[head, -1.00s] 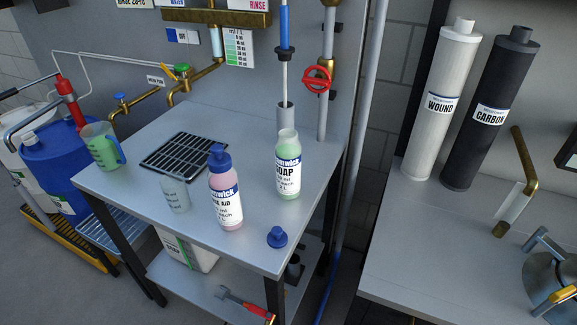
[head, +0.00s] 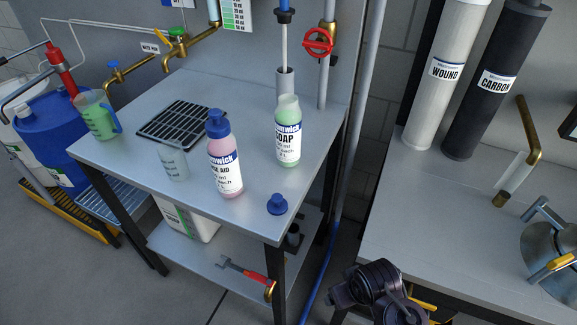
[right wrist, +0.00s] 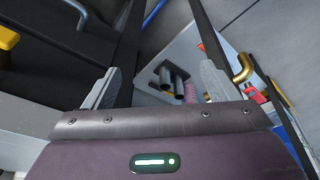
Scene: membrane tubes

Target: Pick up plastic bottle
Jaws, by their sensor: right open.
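Two plastic bottles stand upright on the grey metal table (head: 115,150) in the head view. One holds pink liquid, has a blue cap and a label ending in "AID" (head: 224,160). The other is a green soap bottle (head: 289,135) with an uncapped top. A loose blue cap (head: 277,204) lies near the table's front corner. In the head view part of my right arm shows at the bottom, to the right of the table and apart from both bottles. In the right wrist view my right gripper (right wrist: 158,85) is open, with nothing between its fingers. My left gripper is not in view.
A clear beaker (head: 173,163), a black drain grate (head: 182,124) and a green jug (head: 98,118) share the table. A red-handled tool (head: 245,272) lies on the lower shelf. A bench with WOUND (head: 440,80) and CARBON (head: 492,85) cartridges stands at the right.

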